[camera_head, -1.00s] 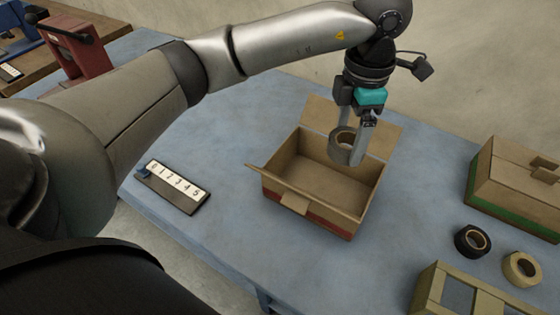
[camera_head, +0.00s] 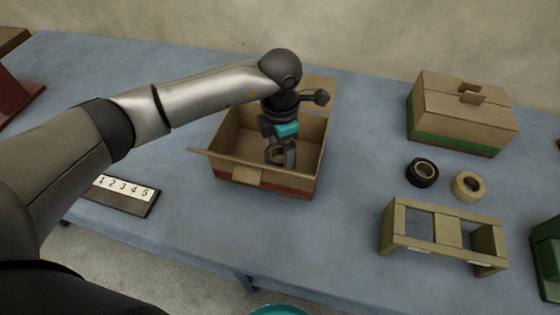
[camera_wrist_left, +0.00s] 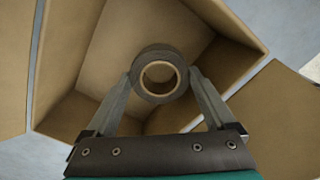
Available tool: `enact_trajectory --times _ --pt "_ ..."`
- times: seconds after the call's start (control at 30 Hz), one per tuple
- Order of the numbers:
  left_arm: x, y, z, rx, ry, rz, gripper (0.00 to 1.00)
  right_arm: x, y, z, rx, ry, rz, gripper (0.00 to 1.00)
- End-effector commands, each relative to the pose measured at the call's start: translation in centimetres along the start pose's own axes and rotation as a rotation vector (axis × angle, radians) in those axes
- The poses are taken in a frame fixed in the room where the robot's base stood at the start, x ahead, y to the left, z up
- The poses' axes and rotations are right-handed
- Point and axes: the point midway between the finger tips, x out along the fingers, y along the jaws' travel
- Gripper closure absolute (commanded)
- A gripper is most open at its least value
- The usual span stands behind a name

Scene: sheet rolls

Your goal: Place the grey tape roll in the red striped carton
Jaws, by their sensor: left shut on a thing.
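The red striped carton (camera_head: 228,172) stands open on the blue table, its flaps spread out; a red band shows low on its outer wall. My left gripper (camera_head: 282,160) reaches down inside the carton and is shut on the grey tape roll (camera_head: 273,156). In the left wrist view the grey tape roll (camera_wrist_left: 159,74) sits between the two fingertips, its brown core facing the camera. The carton's inner walls and floor (camera_wrist_left: 112,50) surround it there. Whether the roll touches the floor I cannot tell. My right gripper is not in view.
A green striped closed carton (camera_head: 462,112) stands at the back right. A black tape roll (camera_head: 422,173) and a beige tape roll (camera_head: 468,186) lie before it, near a wooden frame (camera_head: 444,235). A numbered strip (camera_head: 124,193) lies left of the red striped carton.

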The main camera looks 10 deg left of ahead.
Motion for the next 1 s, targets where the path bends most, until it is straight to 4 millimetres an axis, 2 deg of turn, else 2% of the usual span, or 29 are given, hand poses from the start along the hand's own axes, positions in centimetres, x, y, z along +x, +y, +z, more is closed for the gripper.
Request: enact_trajectory --times 0.27,0.67,0.7,0.8,1.0 --pt "3.9 -0.1 0.0 0.000 0.003 -0.003 0.68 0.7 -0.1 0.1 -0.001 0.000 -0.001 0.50" --pt "4.5 -0.1 0.0 0.001 0.000 -0.001 0.68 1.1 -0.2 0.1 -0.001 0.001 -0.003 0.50" --pt "4.4 -0.1 0.0 0.001 0.001 -0.001 0.08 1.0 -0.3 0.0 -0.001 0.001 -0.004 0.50" --pt "4.3 -0.1 0.0 0.001 0.001 -0.001 0.00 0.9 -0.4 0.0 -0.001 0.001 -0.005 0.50" --pt "4.3 -0.1 0.0 0.000 0.001 -0.001 0.00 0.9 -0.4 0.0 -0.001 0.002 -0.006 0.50"
